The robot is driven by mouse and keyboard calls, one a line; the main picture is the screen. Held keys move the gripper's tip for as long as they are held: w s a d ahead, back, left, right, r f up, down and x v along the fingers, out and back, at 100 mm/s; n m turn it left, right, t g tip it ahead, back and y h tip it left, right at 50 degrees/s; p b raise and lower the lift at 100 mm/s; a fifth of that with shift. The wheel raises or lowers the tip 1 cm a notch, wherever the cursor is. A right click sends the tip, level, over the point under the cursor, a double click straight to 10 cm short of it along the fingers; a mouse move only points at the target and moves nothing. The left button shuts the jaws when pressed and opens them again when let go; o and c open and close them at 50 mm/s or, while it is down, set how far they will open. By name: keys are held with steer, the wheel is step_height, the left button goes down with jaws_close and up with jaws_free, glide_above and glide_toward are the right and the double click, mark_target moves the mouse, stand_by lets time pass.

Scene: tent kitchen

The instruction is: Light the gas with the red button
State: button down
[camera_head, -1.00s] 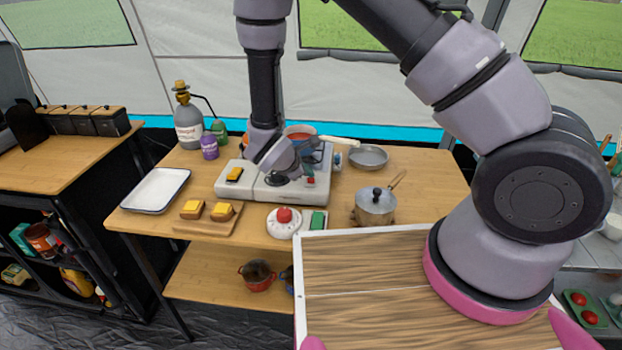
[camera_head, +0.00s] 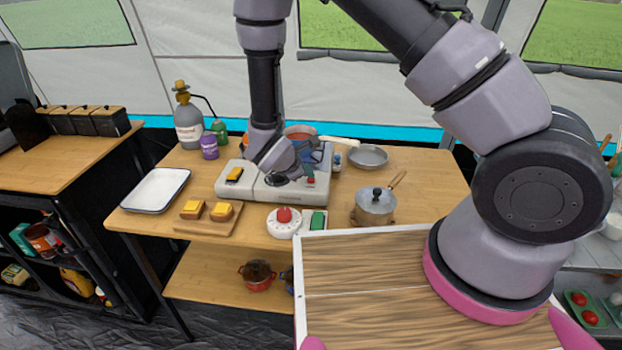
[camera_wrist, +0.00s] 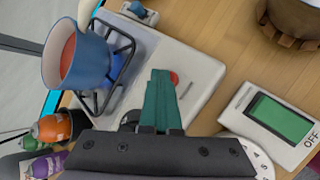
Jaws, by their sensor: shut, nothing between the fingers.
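The white gas stove (camera_head: 235,187) stands on the wooden table, with its red button (camera_head: 310,181) on the front right of its top. In the wrist view the red button (camera_wrist: 174,78) shows just right of my fingertips, partly covered by them. My gripper (camera_head: 308,171) is shut and empty, with its green fingers low over the stove top. In the wrist view my gripper (camera_wrist: 160,73) reaches beside the button; I cannot tell whether it touches it. A blue pot with red contents (camera_wrist: 82,58) sits on the burner grate (camera_wrist: 122,48).
A red-topped white timer (camera_head: 284,222) and a green-screened device (camera_head: 317,221) sit in front of the stove. A lidded pot (camera_head: 375,206) and a pan (camera_head: 368,157) are to its right. A bread board (camera_head: 208,222) and white tray (camera_head: 155,190) are left.

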steer(key=shift+r, duration=0.65)
steer(key=shift+r, duration=0.1)
step_height(320, 180, up, 5)
steer(key=shift+f, duration=0.1)
stand_by(0.6)
